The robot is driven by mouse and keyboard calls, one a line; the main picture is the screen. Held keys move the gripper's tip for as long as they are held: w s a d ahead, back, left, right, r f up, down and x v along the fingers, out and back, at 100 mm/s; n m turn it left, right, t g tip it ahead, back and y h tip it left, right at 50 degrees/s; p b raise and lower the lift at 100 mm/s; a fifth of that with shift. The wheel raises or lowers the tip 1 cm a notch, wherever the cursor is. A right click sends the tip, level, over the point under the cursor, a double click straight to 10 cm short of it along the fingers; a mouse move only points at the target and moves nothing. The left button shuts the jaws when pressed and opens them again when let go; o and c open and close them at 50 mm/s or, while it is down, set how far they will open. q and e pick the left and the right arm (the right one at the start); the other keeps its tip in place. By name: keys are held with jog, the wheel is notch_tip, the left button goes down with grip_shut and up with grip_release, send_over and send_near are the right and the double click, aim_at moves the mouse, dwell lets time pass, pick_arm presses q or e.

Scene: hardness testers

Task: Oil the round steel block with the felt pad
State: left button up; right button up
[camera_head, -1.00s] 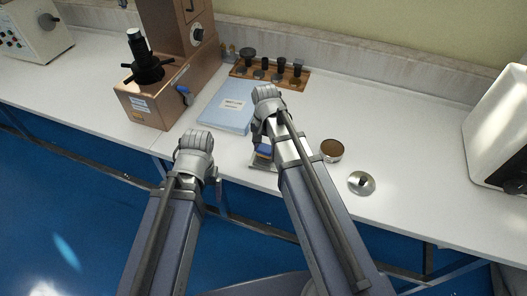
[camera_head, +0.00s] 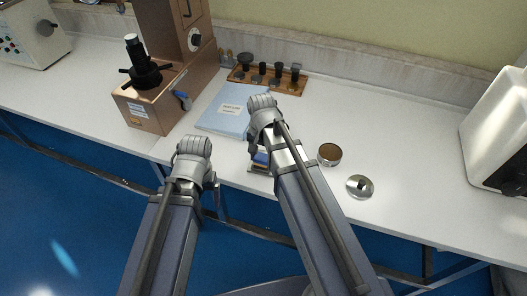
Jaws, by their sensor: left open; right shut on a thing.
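My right gripper (camera_head: 261,150) is low over the front part of the bench, mostly hidden by its own wrist and arm. It is shut on a small blue block (camera_head: 261,158), which seems to be the felt pad. A grey, flat-edged piece (camera_head: 257,170) shows just beneath it; contact cannot be told. I cannot make out the round steel block for certain there. A round tin with a brown top (camera_head: 330,155) stands to the right, with a shiny steel disc with a dark centre (camera_head: 360,187) beside it. My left gripper (camera_head: 217,192) is open and empty near the bench's front edge.
A blue folder (camera_head: 222,112) lies behind my grippers. A wooden rack with several dark-knobbed pieces (camera_head: 290,88) stands at the back. A copper-coloured tester (camera_head: 146,106) is at left, a white machine (camera_head: 492,130) at right. The bench between tin and white machine is clear.

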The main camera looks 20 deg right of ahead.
jog(key=shift+s+a, duration=0.15)
jog(key=shift+s, duration=0.1)
jog(key=shift+r, duration=0.1)
notch_tip(320, 180, up, 6)
jog(key=p, duration=0.6)
notch_tip(320, 180, up, 3)
jog(key=p, duration=0.3)
dwell(0.5)
